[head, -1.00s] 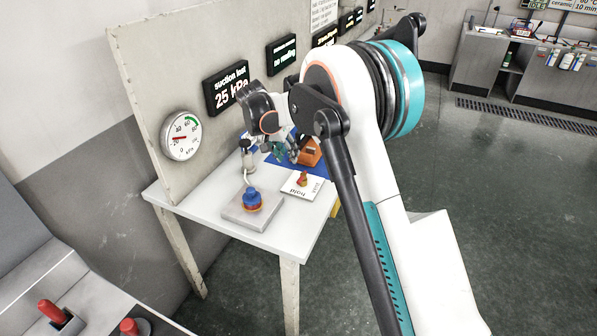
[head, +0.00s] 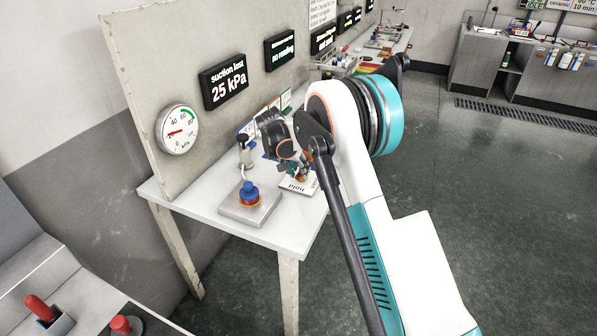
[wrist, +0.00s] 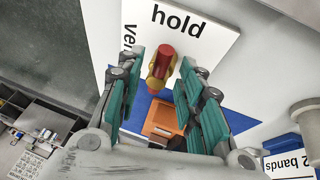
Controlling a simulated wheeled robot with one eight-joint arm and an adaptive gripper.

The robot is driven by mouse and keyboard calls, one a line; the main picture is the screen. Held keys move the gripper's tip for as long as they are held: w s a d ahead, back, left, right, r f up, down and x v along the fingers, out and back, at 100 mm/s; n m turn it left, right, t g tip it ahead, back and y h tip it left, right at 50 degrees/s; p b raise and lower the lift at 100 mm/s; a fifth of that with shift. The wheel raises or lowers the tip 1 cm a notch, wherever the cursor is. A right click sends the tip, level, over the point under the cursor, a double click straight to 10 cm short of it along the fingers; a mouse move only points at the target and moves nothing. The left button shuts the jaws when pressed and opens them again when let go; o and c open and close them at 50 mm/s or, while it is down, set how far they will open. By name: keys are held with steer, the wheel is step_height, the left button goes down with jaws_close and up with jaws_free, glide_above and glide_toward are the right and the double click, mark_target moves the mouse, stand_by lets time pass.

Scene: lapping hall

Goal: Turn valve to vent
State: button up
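The valve has a small red and yellow handle (wrist: 161,68) on a white plate (wrist: 205,40) marked "hold" and, partly hidden, "ven…". In the wrist view its red end points up toward "hold". The plate also shows in the head view (head: 297,188), where my gripper (head: 296,170) is at the valve and partly hides it. In the wrist view my gripper (wrist: 160,72) is open, its green-padded fingers on either side of the handle, with a small gap visible at each side.
A grey block with a blue and orange knob (head: 250,194) stands on the white table (head: 290,230) left of the valve. A dial gauge (head: 177,131) and a "suction last 25 kPa" display (head: 223,82) are on the panel. An orange object (wrist: 165,120) lies beyond the plate.

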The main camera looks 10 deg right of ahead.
steer(key=shift+c, duration=0.3)
jaws_close()
steer(key=shift+d+n, duration=0.1)
steer(key=shift+n, duration=0.2)
steer(key=n, duration=0.1)
steer(key=n+t, duration=0.1)
steer(key=n+y, duration=0.1)
steer(key=shift+s+d+n, duration=0.25)
steer(key=shift+n, duration=0.05)
steer(key=n+y, duration=0.1)
steer(key=n, duration=0.1)
steer(key=n+t, duration=0.1)
steer(key=n, duration=0.1)
steer(key=shift+s+d+y+p, duration=0.1)
steer(key=shift+d+y+p, duration=0.2)
steer(key=shift+d+y, duration=0.1)
steer(key=n, duration=0.2)
steer(key=n+y, duration=0.1)
steer(key=n, duration=0.1)
steer(key=d+n+y, duration=0.1)
steer(key=shift+n+t, duration=0.3)
steer(key=shift+n, duration=0.1)
steer(key=shift+w+d+n+y, duration=0.1)
steer(key=shift+n+y, duration=0.4)
steer(key=shift+n, duration=0.5)
steer(key=shift+w+d+n+y, duration=0.1)
steer(key=shift+n+y, duration=0.4)
steer(key=shift+n, duration=0.5)
steer(key=shift+f, duration=0.1)
